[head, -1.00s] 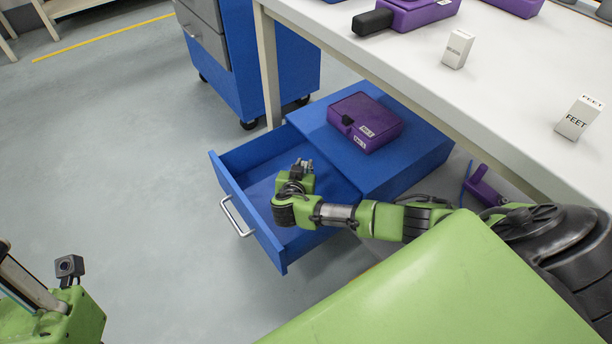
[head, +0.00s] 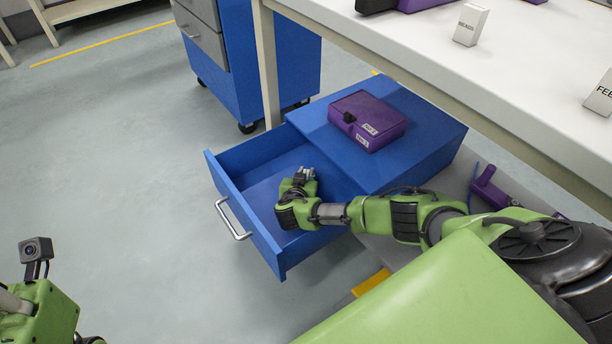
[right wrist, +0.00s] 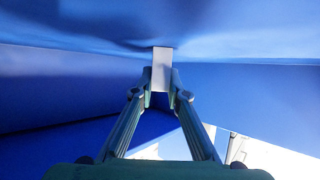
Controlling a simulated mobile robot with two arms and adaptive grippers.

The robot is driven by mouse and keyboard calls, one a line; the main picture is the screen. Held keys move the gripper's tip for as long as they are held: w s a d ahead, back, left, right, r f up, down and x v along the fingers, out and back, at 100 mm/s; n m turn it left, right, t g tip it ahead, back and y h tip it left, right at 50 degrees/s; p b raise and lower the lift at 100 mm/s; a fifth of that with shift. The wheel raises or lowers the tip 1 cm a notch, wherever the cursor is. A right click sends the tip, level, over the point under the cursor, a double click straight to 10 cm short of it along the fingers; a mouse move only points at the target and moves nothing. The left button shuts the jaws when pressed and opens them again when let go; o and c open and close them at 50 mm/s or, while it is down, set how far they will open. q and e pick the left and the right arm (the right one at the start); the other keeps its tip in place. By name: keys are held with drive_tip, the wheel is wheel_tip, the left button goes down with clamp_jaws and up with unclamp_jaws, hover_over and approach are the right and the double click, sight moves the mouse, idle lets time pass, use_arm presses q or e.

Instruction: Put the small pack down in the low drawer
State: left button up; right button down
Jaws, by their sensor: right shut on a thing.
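The low drawer (head: 245,180) is blue with a metal handle and is pulled open from the blue low cabinet (head: 420,150). My right gripper (head: 306,174) is inside the drawer's outline in the head view. In the right wrist view the right gripper (right wrist: 160,88) is shut on the small pack (right wrist: 162,68), a pale grey-white box. Blue drawer surfaces surround the pack there; I cannot tell whether it touches the drawer floor.
A purple case (head: 368,120) with labels lies on top of the low cabinet. The white table (head: 520,80) overhangs it and bears a small white box (head: 470,25). A blue and grey wheeled cabinet (head: 250,60) stands behind. The floor at left is clear.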

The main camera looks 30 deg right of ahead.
drive_tip(key=c, duration=2)
unclamp_jaws()
drive_tip(key=shift+p+v, duration=1.95)
drive_tip(key=shift+v, duration=1.9)
